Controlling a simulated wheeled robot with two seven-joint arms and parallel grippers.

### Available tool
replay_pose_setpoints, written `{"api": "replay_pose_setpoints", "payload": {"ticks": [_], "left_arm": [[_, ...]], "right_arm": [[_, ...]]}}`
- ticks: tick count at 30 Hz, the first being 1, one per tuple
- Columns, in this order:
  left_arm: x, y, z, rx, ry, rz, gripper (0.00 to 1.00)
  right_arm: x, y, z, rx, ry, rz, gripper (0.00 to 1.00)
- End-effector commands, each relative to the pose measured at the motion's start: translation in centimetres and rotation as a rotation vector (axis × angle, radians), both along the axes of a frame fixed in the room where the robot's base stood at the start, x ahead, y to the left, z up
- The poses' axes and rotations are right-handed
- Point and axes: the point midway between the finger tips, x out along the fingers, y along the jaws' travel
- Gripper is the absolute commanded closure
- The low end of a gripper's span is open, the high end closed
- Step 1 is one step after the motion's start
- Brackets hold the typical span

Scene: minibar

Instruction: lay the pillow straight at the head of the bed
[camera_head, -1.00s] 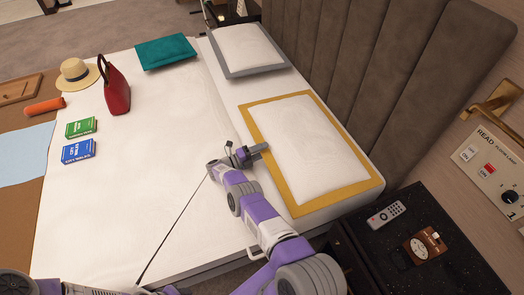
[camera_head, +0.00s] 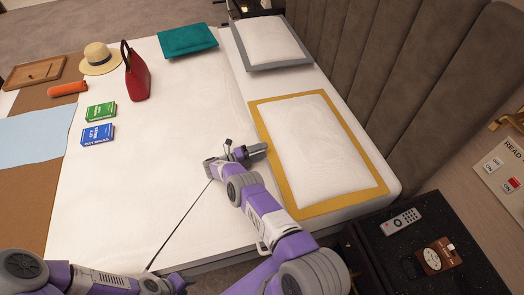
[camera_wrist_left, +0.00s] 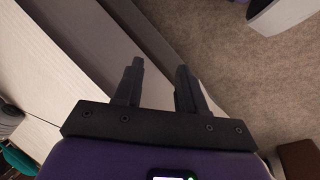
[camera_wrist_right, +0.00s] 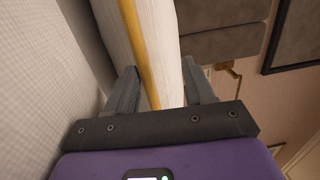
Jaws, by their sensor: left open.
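The near pillow, white with a mustard-yellow border (camera_head: 316,150), lies flat on the bed beside the headboard, at the near right end. A second white pillow with a grey border (camera_head: 268,42) lies further back along the headboard. My right gripper (camera_head: 262,151) is at the left edge of the yellow-bordered pillow. In the right wrist view its fingers (camera_wrist_right: 162,90) are apart, with the yellow border and white cloth showing between them; I cannot tell whether they touch it. My left gripper (camera_head: 183,284) is low at the front edge of the bed, with its fingers (camera_wrist_left: 158,72) apart and empty.
A teal cushion (camera_head: 187,40), red bag (camera_head: 137,74), straw hat (camera_head: 99,58) and two books (camera_head: 98,134) lie on the bed. The headboard (camera_head: 440,95) borders the right side. A black nightstand (camera_head: 455,275) holds a remote (camera_head: 401,221). The bed's middle is clear.

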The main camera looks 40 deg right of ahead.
Motion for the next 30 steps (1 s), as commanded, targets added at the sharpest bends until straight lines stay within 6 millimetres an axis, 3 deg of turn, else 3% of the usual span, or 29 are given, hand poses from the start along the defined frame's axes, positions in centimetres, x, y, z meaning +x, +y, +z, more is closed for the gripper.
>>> {"api": "replay_pose_setpoints", "payload": {"ticks": [1, 9, 23, 30], "left_arm": [[0.0, 0.0, 0.0, 0.0, 0.0, 0.0, 0.6], [0.0, 0.0, 0.0, 0.0, 0.0, 0.0, 0.6], [0.0, 0.0, 0.0, 0.0, 0.0, 0.0, 0.6], [0.0, 0.0, 0.0, 0.0, 0.0, 0.0, 0.6]], "right_arm": [[0.0, 0.0, 0.1, -0.001, -0.001, -0.001, 0.39], [0.0, -0.1, 0.0, 0.0, -0.001, 0.0, 0.0], [-0.1, 0.2, -0.4, 0.005, 0.003, 0.0, 0.0], [-0.4, 2.5, -0.6, 0.008, 0.004, -0.017, 0.0]]}}
